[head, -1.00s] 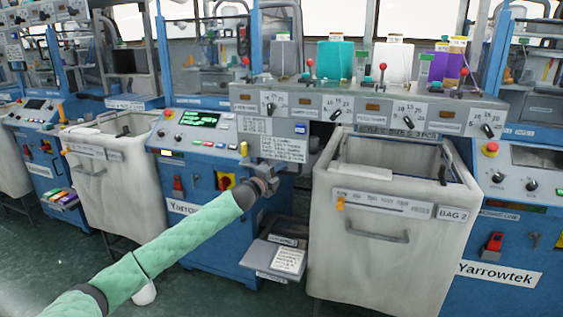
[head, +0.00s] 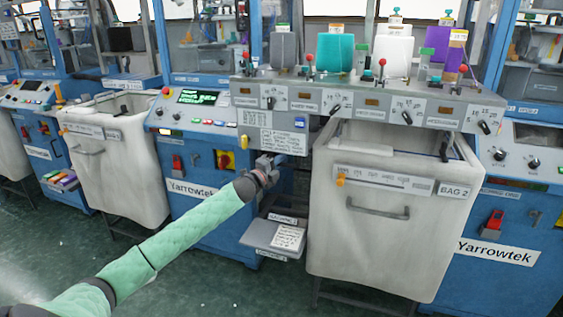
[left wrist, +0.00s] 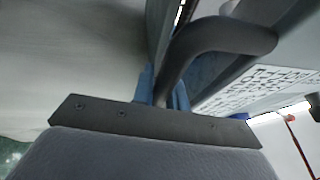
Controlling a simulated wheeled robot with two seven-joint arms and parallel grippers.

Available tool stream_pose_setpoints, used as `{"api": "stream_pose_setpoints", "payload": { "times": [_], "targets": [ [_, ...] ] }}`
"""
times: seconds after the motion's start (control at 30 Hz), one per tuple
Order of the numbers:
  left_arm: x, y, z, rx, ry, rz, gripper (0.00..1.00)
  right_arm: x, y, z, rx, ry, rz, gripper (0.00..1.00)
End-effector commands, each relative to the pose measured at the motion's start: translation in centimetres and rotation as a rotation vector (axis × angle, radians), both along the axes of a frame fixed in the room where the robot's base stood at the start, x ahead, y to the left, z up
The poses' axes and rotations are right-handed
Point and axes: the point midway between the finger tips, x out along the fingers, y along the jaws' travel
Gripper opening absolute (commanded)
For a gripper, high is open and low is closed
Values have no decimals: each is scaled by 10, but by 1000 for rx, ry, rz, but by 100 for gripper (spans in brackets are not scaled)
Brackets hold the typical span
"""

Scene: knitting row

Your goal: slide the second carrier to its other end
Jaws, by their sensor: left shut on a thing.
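My left gripper (head: 272,165) is at the front of the second machine, just below its printed card (head: 280,144) and left of the BAG 2 bin. It is shut on a dark, curved handle (left wrist: 215,36), which rises between its blue fingers in the left wrist view; the grip itself is mostly hidden in the head view. The grey dial rail (head: 350,100) runs above, with red-knobbed levers (head: 382,63). I cannot tell by sight which part is the second carrier. My right gripper is not in view.
The white BAG 2 bin (head: 375,240) stands close to the gripper's right. A grey tray (head: 268,236) juts out below it. Another white bin (head: 112,165) stands to the left. Yarn cones (head: 335,52) stand above the rail. The green floor in front is open.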

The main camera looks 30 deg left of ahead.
Motion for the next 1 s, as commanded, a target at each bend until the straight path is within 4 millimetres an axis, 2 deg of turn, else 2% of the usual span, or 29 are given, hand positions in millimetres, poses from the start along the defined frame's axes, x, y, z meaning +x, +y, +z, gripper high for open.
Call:
{"api": "stream_pose_setpoints", "payload": {
  "times": [0.03,0.07,0.17,0.57,1.0],
  "targets": [
    [-1,-3,-11,-2,13,-3,0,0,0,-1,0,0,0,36],
    [-1,-3,-11,-2,13,-3,16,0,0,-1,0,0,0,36],
    [-1,-3,-10,-2,12,-2,36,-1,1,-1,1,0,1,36],
    [-4,-1,-6,-1,6,-1,36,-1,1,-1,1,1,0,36],
    [-49,7,-17,-1,8,-1,36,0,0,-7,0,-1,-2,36]
  ]
}}
